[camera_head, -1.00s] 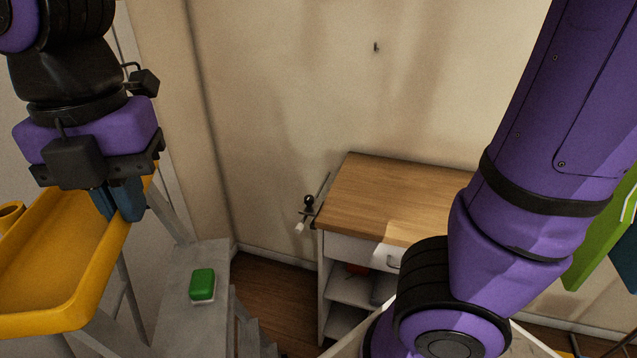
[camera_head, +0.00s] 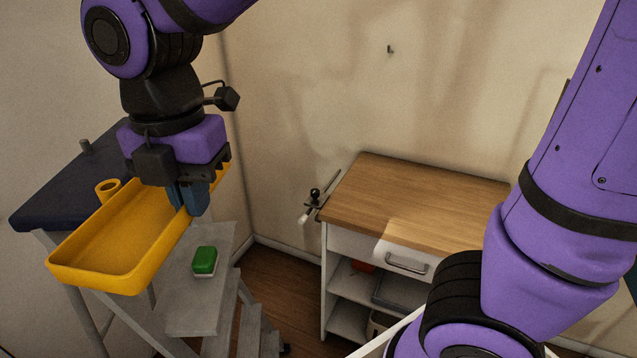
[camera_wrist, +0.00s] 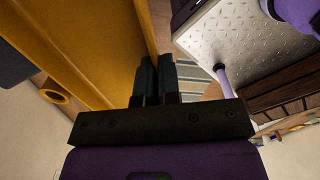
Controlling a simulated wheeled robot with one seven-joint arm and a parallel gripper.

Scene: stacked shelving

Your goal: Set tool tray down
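The yellow tool tray (camera_head: 120,262) is in the left of the head view, held in the air and roughly level. It is a shallow open tray with a round ring holder on its far left side. My gripper (camera_head: 190,200) is shut on its right side wall. In the wrist view the fingers (camera_wrist: 155,80) are close together at the edge of the tray (camera_wrist: 85,40). The inside of the tray looks empty. The contact between fingers and wall is partly hidden.
A ladder with a dark top platform (camera_head: 55,205) stands behind and left of the tray. A green-topped sponge (camera_head: 204,261) lies on its grey step (camera_head: 190,310). A wood-topped cabinet (camera_head: 410,205) stands against the wall, its top clear. A small clamp-like tool (camera_head: 315,195) is at its left side.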

